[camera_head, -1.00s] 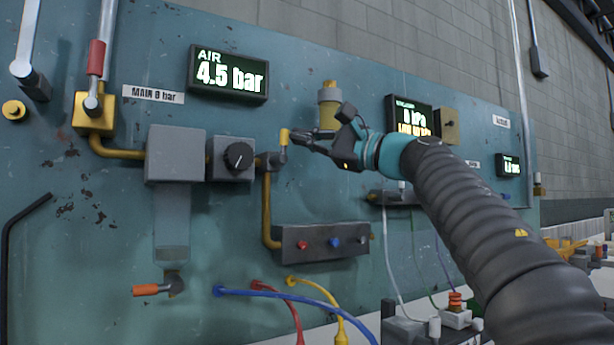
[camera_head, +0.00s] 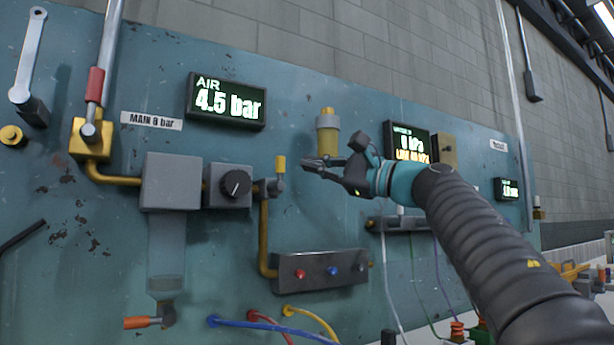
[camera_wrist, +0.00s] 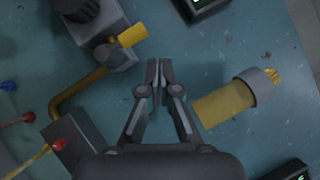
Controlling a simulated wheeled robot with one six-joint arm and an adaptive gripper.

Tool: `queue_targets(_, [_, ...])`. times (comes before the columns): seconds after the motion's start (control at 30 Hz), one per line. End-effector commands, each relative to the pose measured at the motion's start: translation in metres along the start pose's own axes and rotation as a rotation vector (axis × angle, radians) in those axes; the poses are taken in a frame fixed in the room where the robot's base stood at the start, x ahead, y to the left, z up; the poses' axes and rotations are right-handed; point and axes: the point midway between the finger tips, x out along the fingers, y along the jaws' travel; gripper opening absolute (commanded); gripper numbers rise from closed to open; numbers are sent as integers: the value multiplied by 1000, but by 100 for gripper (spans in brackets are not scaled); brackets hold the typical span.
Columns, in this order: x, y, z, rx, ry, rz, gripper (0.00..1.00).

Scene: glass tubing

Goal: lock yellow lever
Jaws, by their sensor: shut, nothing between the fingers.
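The yellow lever (camera_head: 281,164) stands upright on a small grey valve fitting (camera_head: 270,187), right of the grey box with the black knob. In the wrist view the lever (camera_wrist: 132,34) juts from its grey valve block, up and left of the fingertips. My gripper (camera_head: 307,165) is a short way right of the lever and apart from it. In the wrist view my gripper (camera_wrist: 155,66) has its fingertips together, with only a thin dark slit between them and nothing held.
A yellow cylinder (camera_head: 327,136) with a grey collar is just behind and above my gripper. The black knob (camera_head: 236,184) is left of the lever. A grey block with coloured ports (camera_head: 320,268) sits below. Hoses hang along the panel bottom.

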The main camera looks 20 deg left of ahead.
Motion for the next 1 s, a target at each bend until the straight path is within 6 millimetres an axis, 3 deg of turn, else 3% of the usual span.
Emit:
queue_targets(0.07, [-10,-7,-8,1,1,0,0])
queue_targets(0.3, [-62,-18,-5,-1,5,-2,0])
queue_targets(0.5, [-93,-28,-4,-1,5,-2,0])
queue_targets(0.7, [-105,-31,-2,0,3,0,0])
queue_targets(1.0, [-105,-31,-1,1,1,0,0])
